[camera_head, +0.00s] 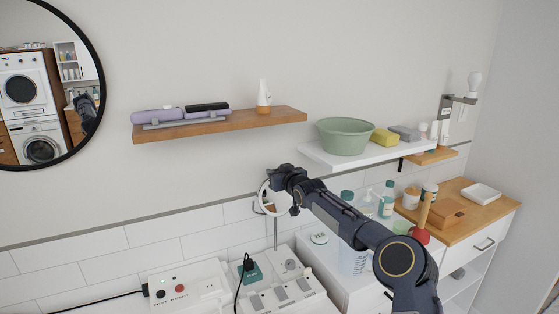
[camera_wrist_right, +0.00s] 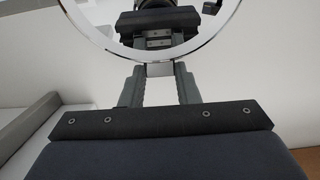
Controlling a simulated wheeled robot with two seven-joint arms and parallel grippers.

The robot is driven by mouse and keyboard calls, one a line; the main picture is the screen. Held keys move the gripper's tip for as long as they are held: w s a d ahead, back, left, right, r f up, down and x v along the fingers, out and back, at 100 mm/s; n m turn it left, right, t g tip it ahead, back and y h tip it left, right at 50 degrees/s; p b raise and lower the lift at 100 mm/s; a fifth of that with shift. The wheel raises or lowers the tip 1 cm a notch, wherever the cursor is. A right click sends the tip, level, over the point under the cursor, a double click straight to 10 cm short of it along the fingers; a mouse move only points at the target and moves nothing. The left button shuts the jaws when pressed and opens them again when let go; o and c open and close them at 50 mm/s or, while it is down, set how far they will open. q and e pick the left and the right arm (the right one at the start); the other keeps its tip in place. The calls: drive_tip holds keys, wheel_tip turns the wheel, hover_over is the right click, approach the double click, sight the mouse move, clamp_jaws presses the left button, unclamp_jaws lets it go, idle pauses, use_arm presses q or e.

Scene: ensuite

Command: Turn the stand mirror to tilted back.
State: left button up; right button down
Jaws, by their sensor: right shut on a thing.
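The stand mirror (camera_head: 263,205) is a small round mirror with a bright rim on a thin stem. It stands upright behind the white box units, near the tiled wall. My right gripper (camera_head: 281,184) reaches it from the right and covers part of its right side. In the right wrist view the mirror's rim (camera_wrist_right: 117,48) curves across the top, with my gripper reflected in the glass. The fingers of my right gripper (camera_wrist_right: 159,70) are shut on the lower rim. The exact tilt of the mirror is hard to tell. My left gripper is not in view.
A wooden shelf (camera_head: 220,124) and a white shelf (camera_head: 315,153) with a green basin (camera_head: 345,136) hang above. A white test box (camera_head: 188,288) and a socket panel (camera_head: 290,296) stand in front of the mirror.

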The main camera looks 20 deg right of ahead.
drive_tip(key=shift+w+r, duration=0.35)
drive_tip(key=shift+r, duration=0.05)
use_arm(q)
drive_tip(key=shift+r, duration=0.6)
use_arm(e)
drive_tip(key=c, duration=1.4)
unclamp_jaws()
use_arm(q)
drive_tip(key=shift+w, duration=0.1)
use_arm(e)
drive_tip(key=o, duration=0.3)
drive_tip(key=shift+w+a+f, duration=0.1)
drive_tip(key=shift+f, duration=0.15)
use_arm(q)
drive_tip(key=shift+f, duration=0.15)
